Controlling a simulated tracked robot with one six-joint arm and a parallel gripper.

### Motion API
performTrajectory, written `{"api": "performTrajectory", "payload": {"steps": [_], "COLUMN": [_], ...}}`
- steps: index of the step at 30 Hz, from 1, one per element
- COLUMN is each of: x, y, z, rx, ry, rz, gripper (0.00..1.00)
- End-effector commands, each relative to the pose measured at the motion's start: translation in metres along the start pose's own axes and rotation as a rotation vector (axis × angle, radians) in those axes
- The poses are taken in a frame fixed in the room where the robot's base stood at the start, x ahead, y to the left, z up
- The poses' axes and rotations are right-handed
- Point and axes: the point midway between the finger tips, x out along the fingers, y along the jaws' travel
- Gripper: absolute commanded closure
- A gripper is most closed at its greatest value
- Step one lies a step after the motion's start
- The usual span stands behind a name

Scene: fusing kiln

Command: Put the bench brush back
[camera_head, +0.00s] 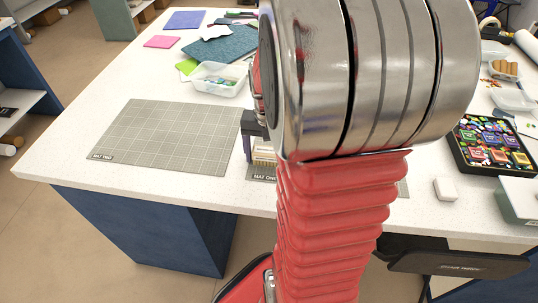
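My arm fills the middle of the view and hides much of the bench behind it. Part of my gripper (249,138) shows at the arm's left edge, with one dark finger pointing down over the bench. The other finger is hidden, so its opening cannot be seen. Just right of that finger, a pale, bristle-like piece (264,153) shows above the mat labelled MAT ONE (262,178). It may be the bench brush, but most of it is hidden behind my arm. I cannot tell whether the gripper touches or holds it.
The mat labelled MAT TWO (165,137) lies bare at left. Behind it are a clear tub (218,80) and coloured sheets (222,43). At right are a black tray of coloured pieces (492,146), a white block (446,189) and a pale green box (520,200).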

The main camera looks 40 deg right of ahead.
Motion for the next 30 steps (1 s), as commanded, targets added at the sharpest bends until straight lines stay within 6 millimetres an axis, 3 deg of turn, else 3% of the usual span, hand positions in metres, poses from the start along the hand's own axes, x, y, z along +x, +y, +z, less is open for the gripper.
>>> {"api": "performTrajectory", "payload": {"steps": [1, 14, 20, 30], "x": [0.011, 0.006, -0.018, -0.079], "y": [0.004, 0.006, 0.005, 0.003], "z": [0.004, 0.003, 0.001, 0.000], "rx": [-0.002, -0.005, -0.003, -0.002], "ry": [-0.012, -0.010, -0.006, -0.004], "rz": [0.009, 0.011, 0.009, 0.006], "gripper": [0.08, 0.08, 0.08, 0.08]}}
